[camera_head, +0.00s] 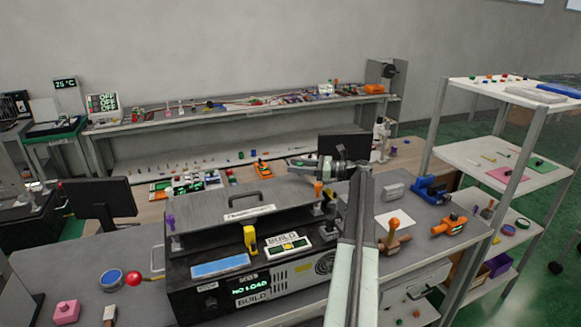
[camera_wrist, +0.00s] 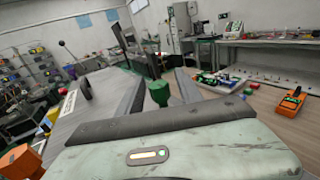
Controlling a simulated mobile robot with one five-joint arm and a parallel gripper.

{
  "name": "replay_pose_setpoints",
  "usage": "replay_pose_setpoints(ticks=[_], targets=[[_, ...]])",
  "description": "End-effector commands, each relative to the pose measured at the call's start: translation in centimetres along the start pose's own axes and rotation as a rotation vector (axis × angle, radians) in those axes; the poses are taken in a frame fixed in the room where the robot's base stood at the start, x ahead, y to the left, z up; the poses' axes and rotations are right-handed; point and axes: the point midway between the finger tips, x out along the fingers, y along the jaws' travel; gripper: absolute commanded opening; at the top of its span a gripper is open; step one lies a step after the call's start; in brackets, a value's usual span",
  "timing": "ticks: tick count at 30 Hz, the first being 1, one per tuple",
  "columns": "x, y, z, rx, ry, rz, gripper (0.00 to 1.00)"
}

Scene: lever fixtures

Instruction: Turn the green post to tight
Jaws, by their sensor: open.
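The green post (camera_wrist: 158,93) shows in the wrist view as a short upright green knob with a wider top. It stands between the two dark fingers of my gripper (camera_wrist: 160,82), with a gap visible on its right side. My gripper is open; I cannot tell whether either finger touches the post. In the head view my gripper (camera_head: 291,163) reaches left over the back of the grey bench unit (camera_head: 275,225). I cannot make out the green post there. The post's base and any tight marking are hidden.
A purple post (camera_head: 170,223), a yellow lever (camera_head: 249,239) and an orange post (camera_head: 318,189) stand on the unit, beside a black carry handle (camera_head: 245,197). A red ball knob (camera_head: 134,278) sticks out at the left. The orange post (camera_wrist: 27,160) shows at lower left in the wrist view.

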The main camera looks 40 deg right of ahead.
Motion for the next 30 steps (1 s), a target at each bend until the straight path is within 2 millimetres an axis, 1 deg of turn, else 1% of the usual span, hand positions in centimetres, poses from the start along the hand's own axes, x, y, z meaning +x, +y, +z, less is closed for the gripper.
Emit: replay_pose_setpoints(ticks=[1, 3, 10, 11, 12, 15, 20, 24, 30], targets=[[0.9, 0.1, 0.0, 0.0, 0.0, 0.002, 0.42], [1.6, 0.1, 0.0, 0.0, 0.0, 0.002, 0.42], [1.9, 0.0, 0.0, 0.0, 0.0, 0.002, 0.42], [1.9, 0.0, 0.0, 0.0, 0.0, 0.002, 0.37], [1.9, 0.0, 0.0, 0.0, 0.0, 0.002, 0.26], [1.9, 0.1, 0.0, 0.0, 0.0, 0.002, 0.0], [1.9, 0.1, 0.0, 0.0, 0.0, -0.006, 0.0], [2.0, 0.3, 0.0, 0.0, 0.0, -0.104, 0.0], [2.0, -0.3, 0.0, 0.0, 0.0, -0.241, 0.0]])
